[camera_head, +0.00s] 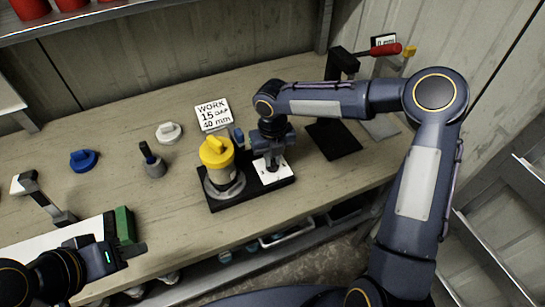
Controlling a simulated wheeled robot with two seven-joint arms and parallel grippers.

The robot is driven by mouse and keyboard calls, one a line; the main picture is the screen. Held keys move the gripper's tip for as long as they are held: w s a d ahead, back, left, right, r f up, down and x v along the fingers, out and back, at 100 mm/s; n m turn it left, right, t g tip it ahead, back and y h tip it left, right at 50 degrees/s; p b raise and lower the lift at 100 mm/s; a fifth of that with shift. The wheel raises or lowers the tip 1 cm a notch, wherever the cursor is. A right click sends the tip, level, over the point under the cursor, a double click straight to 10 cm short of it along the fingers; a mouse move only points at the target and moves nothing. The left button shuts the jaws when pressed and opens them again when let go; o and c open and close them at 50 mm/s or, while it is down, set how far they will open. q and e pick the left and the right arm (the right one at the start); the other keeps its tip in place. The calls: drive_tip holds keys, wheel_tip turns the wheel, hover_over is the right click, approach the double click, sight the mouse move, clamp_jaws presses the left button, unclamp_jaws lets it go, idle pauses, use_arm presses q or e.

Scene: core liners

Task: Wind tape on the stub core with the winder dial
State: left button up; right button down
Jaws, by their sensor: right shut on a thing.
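A beige core with a yellow cap (216,152) stands upright in a grey ring on the left part of a black winder base (222,204). A white plate (276,176) lies on the right part of that base. My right gripper (271,163) points down over the white plate, shut on the winder dial; the dial itself is mostly hidden by the fingers. My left gripper (132,250) is low at the left, near a green block (124,224) and well apart from the winder; its finger gap is not clear.
A sign (213,115) reading "WORK 15 GAP 40 mm" stands behind the winder. A blue cap (84,160), a white cap (168,132) and a grey cup holding a dark tool (155,168) lie left. A black mat (333,139) and a red-handled lever (385,50) are right.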

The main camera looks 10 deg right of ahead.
drive_tip(key=m, duration=0.4)
drive_tip(key=shift+b, duration=0.35)
drive_tip(key=m+b, duration=0.1)
drive_tip(key=m, duration=0.3)
drive_tip(key=shift+m, duration=0.4)
drive_tip(key=m+b, duration=0.1)
drive_tip(key=m, duration=0.3)
drive_tip(key=shift+m, duration=0.3)
drive_tip(key=m, duration=0.4)
drive_tip(key=shift+w+b, duration=0.1)
drive_tip(key=shift+b, duration=0.25)
drive_tip(key=m, duration=0.4)
drive_tip(key=shift+b, duration=0.35)
drive_tip(key=m, duration=0.4)
drive_tip(key=shift+m+b, duration=0.3)
drive_tip(key=m, duration=0.4)
drive_tip(key=shift+m+b, duration=0.3)
drive_tip(key=shift+m, duration=1.9)
